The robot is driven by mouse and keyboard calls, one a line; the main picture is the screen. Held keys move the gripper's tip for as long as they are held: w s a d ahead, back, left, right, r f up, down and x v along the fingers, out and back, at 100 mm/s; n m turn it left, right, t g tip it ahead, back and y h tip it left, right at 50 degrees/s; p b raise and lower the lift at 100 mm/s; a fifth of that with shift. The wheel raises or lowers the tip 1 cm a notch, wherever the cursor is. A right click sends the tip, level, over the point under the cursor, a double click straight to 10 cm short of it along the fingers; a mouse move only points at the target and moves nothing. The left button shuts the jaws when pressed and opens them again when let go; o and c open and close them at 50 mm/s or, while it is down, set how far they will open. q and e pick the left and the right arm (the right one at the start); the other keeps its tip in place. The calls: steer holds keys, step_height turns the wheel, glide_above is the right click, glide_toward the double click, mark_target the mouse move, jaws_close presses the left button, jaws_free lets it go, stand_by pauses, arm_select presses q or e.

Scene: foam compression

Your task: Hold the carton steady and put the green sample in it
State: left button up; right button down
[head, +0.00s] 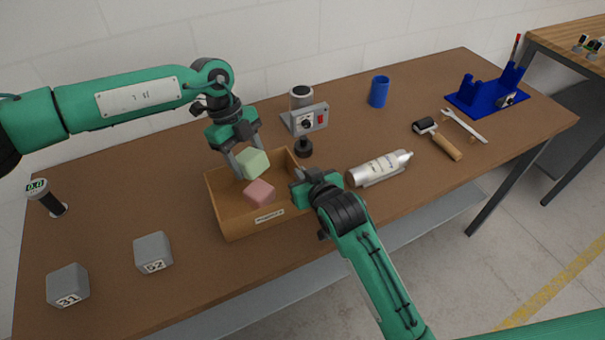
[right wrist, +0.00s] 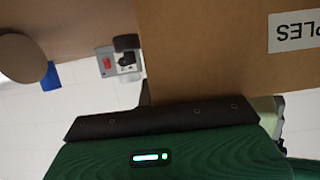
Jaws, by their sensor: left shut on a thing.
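The carton (head: 222,222) is an open brown box with a label on its front wall. It also fills the upper right of the right wrist view (right wrist: 210,60). The pale green sample (head: 254,164) is a cube held in my left gripper (head: 241,160), which is shut on it at the carton's opening, over the back part. A pink cube (head: 259,193) is inside the carton. My right gripper (head: 299,184) is at the carton's right wall, close against it. Whether its fingers are closed on the wall is hidden.
Grey cubes (head: 153,252) (head: 68,286) lie at the front left. Behind the carton are a device with a red switch (head: 309,120) and a black knob-like object (head: 304,147). A silver bottle (head: 379,168) lies right of my right gripper. A blue cup (head: 379,92) stands further back.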

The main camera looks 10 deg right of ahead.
mark_target(253, 187)
arm_select(q)
steer(key=shift+f, duration=3)
steer(key=o, duration=1)
steer(key=shift+r, duration=0.1)
steer(key=shift+o, duration=0.2)
steer(key=v, duration=1.2)
arm_select(e)
steer(key=c, duration=1.6)
jaws_free()
steer(key=shift+o, duration=0.2)
